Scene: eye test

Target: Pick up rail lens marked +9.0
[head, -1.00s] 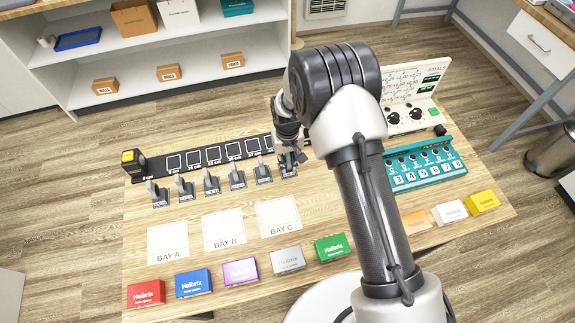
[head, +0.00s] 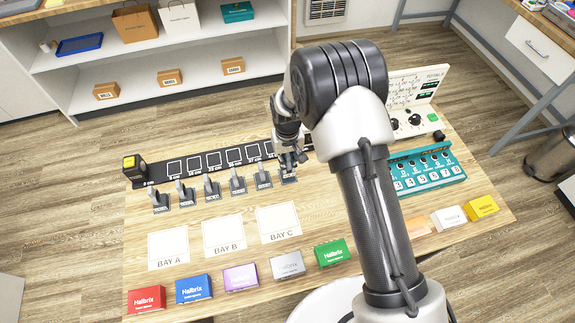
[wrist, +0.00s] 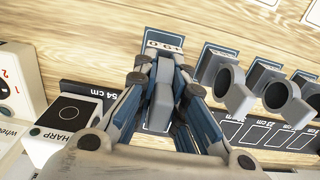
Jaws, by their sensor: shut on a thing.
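My gripper (head: 290,160) is at the right end of the row of lenses, in front of the black rail. In the wrist view my gripper (wrist: 162,88) is shut on a grey lens holder (wrist: 161,85) between its two fingers. Its dark blue foot has a white label (wrist: 165,46), upside down here; it looks like 9.0, but I cannot read it for sure. In the head view its foot (head: 288,179) shows below the fingers. I cannot tell whether it touches the table. The fingers hide most of the lens.
Several similar lenses stand left of it, the nearest close by (head: 263,180). Behind runs the black rail (head: 220,157) with white-outlined slots. The BAY C card (head: 279,222) and coloured boxes lie in front. A teal numbered rack (head: 425,167) and a white panel stand right.

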